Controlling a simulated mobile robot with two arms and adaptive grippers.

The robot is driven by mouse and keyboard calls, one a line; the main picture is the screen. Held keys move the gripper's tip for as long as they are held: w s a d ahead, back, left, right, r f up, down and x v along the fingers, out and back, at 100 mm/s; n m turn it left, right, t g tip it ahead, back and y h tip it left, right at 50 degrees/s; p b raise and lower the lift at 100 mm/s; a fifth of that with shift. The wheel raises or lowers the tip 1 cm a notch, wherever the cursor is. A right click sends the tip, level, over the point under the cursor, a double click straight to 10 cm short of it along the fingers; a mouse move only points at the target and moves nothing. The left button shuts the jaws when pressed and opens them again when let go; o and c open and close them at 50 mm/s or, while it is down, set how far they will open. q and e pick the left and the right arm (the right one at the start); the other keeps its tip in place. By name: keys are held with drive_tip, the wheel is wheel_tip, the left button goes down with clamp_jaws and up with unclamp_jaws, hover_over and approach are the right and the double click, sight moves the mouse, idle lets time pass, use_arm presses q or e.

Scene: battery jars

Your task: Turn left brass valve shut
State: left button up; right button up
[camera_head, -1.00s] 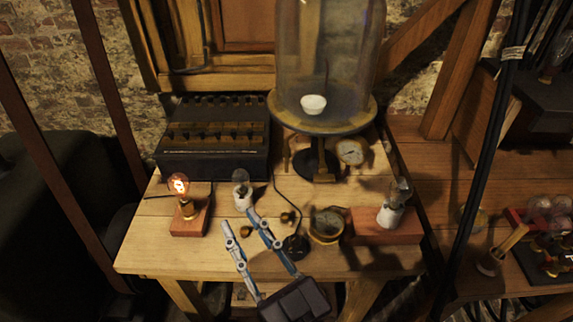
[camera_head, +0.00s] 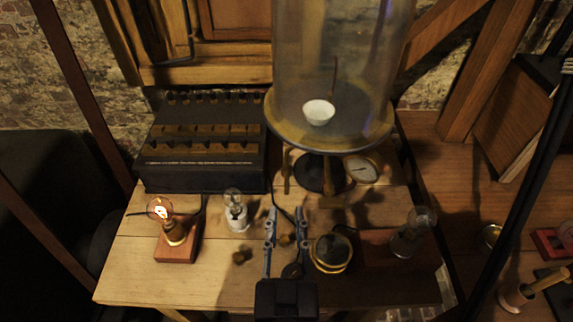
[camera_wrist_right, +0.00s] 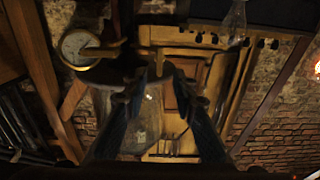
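A glass bell jar (camera_head: 345,50) stands on a round brass-rimmed plate (camera_head: 330,143) on a dark foot. A small upright brass piece (camera_head: 287,172) hangs at the left under the plate; it looks like the left valve, but its handle position is too small to tell. Another brass piece (camera_head: 331,202) sits at the front of the stand. My right gripper (camera_head: 286,213) is open and empty, in front of the stand, with its fingers pointing toward it. In the right wrist view its fingers (camera_wrist_right: 151,75) are spread, with the jar beyond. My left gripper is not in view.
A dial gauge (camera_head: 362,169) stands right of the foot. A dark battery box (camera_head: 205,140) is behind left.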

sight(287, 187)
drive_tip(key=w, duration=0.5)
drive_tip(key=shift+r+p, duration=0.25)
drive_tip(key=shift+p, duration=0.1)
drive_tip(key=shift+w+f, duration=0.15)
drive_tip(key=shift+w, duration=1.15)
drive_tip(key=c, duration=0.7)
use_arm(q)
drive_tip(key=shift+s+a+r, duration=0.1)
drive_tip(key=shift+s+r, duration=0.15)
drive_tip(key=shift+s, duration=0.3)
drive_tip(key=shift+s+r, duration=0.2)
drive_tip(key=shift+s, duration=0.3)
use_arm(e)
clamp_jaws()
